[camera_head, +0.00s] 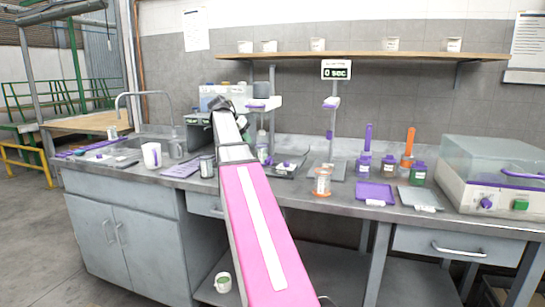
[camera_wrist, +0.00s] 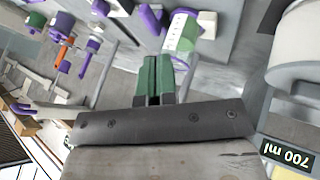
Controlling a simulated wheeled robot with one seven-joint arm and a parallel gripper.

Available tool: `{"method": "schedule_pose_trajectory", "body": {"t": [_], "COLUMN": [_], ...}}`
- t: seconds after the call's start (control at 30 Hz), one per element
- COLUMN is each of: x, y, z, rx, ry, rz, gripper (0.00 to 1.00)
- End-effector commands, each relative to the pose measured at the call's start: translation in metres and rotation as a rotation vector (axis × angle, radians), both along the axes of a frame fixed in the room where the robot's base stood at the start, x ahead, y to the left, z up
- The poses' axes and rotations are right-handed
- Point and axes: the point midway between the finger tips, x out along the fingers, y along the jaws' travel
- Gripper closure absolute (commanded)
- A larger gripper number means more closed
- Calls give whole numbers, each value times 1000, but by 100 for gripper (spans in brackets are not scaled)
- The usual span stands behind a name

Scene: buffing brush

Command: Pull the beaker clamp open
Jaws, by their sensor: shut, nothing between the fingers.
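My gripper (camera_wrist: 157,72) has green fingers, shut and empty, in the middle of the wrist view. Just beyond and right of the fingertips is a clear vessel with a green-and-white label (camera_wrist: 183,38), with purple parts (camera_wrist: 152,18) at its top and beside it. I cannot tell for sure which purple part is the beaker clamp, or whether the fingers touch it. In the head view my arm reaches to the back of the bench, and my gripper is hard to make out beside a white dispenser (camera_head: 262,103).
A large white cylinder (camera_wrist: 295,50) and a display reading 700 ml (camera_wrist: 290,157) are close on the right. A shelf (camera_head: 370,56) hangs above.

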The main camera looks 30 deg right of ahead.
Motion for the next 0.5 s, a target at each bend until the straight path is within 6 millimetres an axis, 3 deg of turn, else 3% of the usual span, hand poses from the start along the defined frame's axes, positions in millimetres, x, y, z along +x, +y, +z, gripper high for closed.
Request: {"method": "schedule_pose_trajectory", "body": {"t": [0.33, 0.5], "x": [0, -2], "y": [0, -8], "z": [-1, -11], "rx": [0, 1], "ry": [0, 2], "rz": [0, -1], "gripper": [100, 100]}}
